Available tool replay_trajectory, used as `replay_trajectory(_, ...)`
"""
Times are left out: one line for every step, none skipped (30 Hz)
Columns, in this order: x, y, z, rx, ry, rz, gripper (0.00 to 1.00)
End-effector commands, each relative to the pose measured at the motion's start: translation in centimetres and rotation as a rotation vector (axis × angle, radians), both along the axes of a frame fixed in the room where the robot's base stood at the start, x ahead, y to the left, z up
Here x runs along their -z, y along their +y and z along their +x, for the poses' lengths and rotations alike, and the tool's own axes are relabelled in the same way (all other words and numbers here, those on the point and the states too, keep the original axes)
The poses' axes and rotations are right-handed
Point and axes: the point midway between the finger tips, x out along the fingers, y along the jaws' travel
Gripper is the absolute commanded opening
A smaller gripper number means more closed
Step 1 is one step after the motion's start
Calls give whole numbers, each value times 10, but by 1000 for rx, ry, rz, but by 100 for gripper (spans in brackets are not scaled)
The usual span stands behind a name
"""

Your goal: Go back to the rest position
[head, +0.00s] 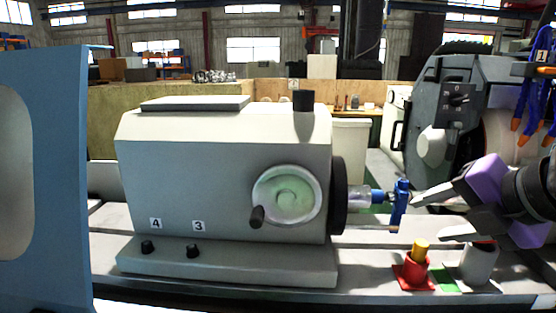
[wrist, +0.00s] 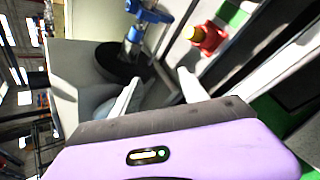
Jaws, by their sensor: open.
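My gripper (head: 413,217) comes in from the right in the head view, purple with pale fingers. In the wrist view its two fingers (wrist: 160,95) are apart with nothing between them. A blue clamp-like part (head: 399,205) sits at the spindle end of the grey machine head, just left of my fingertips. The blue part also shows in the wrist view (wrist: 146,14), beyond the fingers. The machine head (head: 220,190) is a large pale box with a green-faced handwheel (head: 286,196) and knobs marked 4 and 3.
A red holder with a yellow pin (head: 414,268) and a grey cylinder (head: 479,264) stand on the machine bed below my gripper. A dark grinding unit (head: 458,100) stands behind at right. A blue panel (head: 60,180) blocks the left side.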

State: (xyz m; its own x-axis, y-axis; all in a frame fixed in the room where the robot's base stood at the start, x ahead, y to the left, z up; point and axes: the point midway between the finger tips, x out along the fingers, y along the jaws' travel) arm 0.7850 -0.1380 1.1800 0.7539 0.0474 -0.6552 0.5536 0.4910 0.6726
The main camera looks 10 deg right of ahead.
Motion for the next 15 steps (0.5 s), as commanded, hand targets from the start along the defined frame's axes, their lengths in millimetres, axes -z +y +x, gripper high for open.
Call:
replay_trajectory(-11,10,9,11,-67,85,52)
replay_trajectory(-18,15,14,18,-107,140,52)
replay_trajectory(-28,22,20,27,-160,212,52)
replay_trajectory(-36,27,25,32,-199,269,52)
replay_trajectory(-44,32,29,35,-237,328,52)
replay_trajectory(-55,38,34,40,-289,412,52)
replay_trajectory(-64,42,37,43,-327,476,52)
replay_trajectory(-73,46,39,47,-365,545,52)
replay_trajectory(-84,51,42,48,-414,638,52)
replay_trajectory(-92,53,43,50,-449,709,52)
replay_trajectory(-100,56,44,52,-483,779,52)
replay_trajectory(-110,57,44,53,-527,871,52)
replay_trajectory(-116,58,43,55,-555,939,52)
replay_trajectory(-122,57,43,58,-583,1005,52)
replay_trajectory(-128,56,42,61,-619,1091,52)
